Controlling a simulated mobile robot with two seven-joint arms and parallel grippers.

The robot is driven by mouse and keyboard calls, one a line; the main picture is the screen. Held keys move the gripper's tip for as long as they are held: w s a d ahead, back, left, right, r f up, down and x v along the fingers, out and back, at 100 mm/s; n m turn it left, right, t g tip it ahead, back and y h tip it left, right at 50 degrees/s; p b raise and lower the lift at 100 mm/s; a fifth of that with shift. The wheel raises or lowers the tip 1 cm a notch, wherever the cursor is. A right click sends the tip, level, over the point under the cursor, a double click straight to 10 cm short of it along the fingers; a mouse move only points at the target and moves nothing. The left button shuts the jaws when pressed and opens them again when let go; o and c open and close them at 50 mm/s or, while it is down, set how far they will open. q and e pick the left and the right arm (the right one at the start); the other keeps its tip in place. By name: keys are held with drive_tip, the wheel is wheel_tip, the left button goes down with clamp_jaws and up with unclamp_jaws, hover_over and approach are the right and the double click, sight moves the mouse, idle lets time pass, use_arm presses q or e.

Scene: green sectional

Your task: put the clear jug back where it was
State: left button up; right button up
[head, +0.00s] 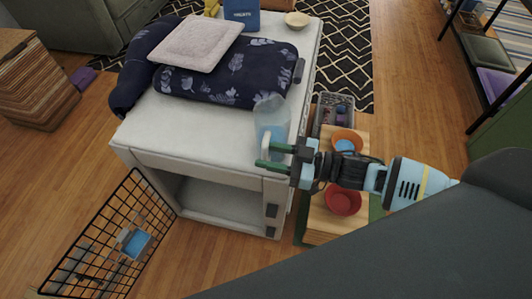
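The clear jug (271,116) stands upright near the front right corner of the white cabinet top (190,128). It is see-through, with bluish content low down and a pale handle on its near side. My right gripper (265,155) reaches in from the right to the jug's handle side. Its green-tipped fingers are spread, with a gap between them, close to the handle. I cannot tell whether they touch it. My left gripper is not in view.
A dark leaf-patterned cloth bundle (225,82) with a pale cushion (197,43) lies behind the jug. A blue box (241,14) and small bowl (297,20) stand farther back. An orange bowl (347,136) and red bowl (343,199) sit right of the cabinet. A black wire rack (97,243) stands front left.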

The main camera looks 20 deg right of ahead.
drive_tip(key=v, duration=1.1)
drive_tip(key=shift+s, duration=0.1)
drive_tip(key=s+a+f+m+t+h, duration=0.2)
drive_tip(key=s+a+f+m+h, duration=0.45)
drive_tip(key=s+f, duration=0.45)
drive_tip(key=s+d+f+m+g+h, duration=0.1)
drive_tip(key=s+f+g+h, duration=0.1)
drive_tip(key=s, duration=0.7)
drive_tip(key=s+d+f+m+g+h, duration=0.1)
drive_tip(key=s+f+m+g+h, duration=0.1)
drive_tip(key=s+f, duration=0.5)
drive_tip(key=s+g+h, duration=0.1)
drive_tip(key=s+h, duration=0.1)
drive_tip(key=s, duration=0.1)
drive_tip(key=shift+d+f+g, duration=0.25)
drive_tip(key=shift+d+g, duration=0.05)
drive_tip(key=shift+h, duration=0.25)
